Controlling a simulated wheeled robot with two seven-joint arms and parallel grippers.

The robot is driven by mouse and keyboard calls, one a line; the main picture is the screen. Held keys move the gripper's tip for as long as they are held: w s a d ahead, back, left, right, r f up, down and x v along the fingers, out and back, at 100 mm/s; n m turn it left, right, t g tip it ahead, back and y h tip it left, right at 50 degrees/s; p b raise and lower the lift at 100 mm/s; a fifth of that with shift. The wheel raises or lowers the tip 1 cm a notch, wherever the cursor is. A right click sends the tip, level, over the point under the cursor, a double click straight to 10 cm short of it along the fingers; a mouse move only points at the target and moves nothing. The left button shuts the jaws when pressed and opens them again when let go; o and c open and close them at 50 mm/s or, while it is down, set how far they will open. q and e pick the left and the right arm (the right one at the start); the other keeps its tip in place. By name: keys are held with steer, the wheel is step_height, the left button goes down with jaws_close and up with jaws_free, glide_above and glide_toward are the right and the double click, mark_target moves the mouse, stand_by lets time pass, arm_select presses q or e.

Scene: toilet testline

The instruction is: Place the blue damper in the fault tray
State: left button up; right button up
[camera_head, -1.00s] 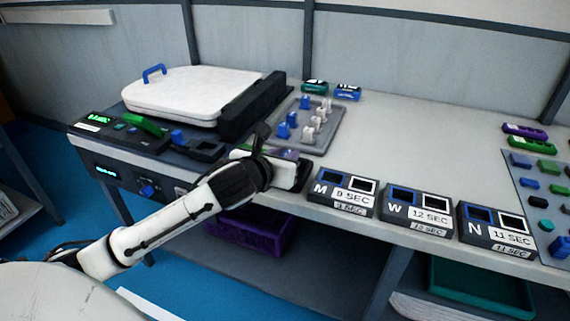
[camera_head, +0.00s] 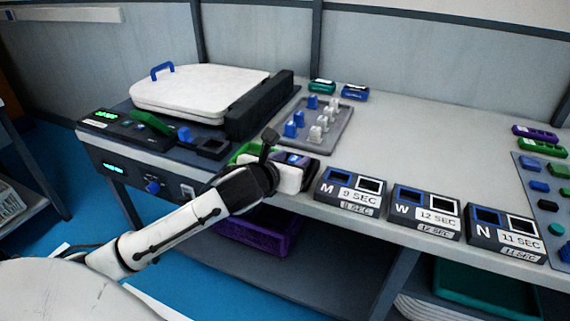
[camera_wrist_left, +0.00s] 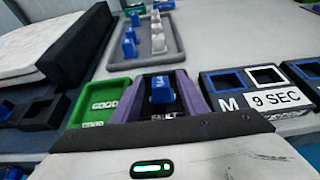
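A blue damper (camera_wrist_left: 162,91) stands within the purple tray (camera_wrist_left: 192,88) in the left wrist view, just ahead of my gripper body. Whether it rests on the tray floor is not clear. My left gripper (camera_head: 292,162) is over the front edge of the table at this tray. Its fingertips cannot be made out, so its hold on the damper is unclear. A green tray (camera_wrist_left: 98,100) lies directly left of the purple one. My right gripper is out of view.
A grey rack (camera_head: 338,125) with several blue and white dampers stands behind. Box M (camera_head: 350,192), box W (camera_head: 425,211) and box N (camera_head: 506,232) line the front edge on the right. A white lid and dark test unit (camera_head: 205,95) stand left.

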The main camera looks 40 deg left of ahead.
arm_select(q)
steer(key=p+v, duration=0.1)
steer(key=v, duration=1.1)
steer(key=s+d+f+n+g+h, duration=0.1)
steer(key=s+d+f+n, duration=0.4)
steer(key=f+n, duration=0.5)
steer(key=s+d+f+n+g+h, duration=0.1)
steer(key=s+d+f+n, duration=0.4)
steer(key=f+n, duration=0.5)
steer(key=s+d+f+n+g+h, duration=0.2)
steer(key=s+d+f+n, duration=0.3)
steer(key=f+n, duration=0.6)
steer(key=d+h, duration=0.1)
steer(key=d, duration=0.1)
steer(key=shift+s+d+h, duration=0.3)
steer(key=shift+s, duration=0.05)
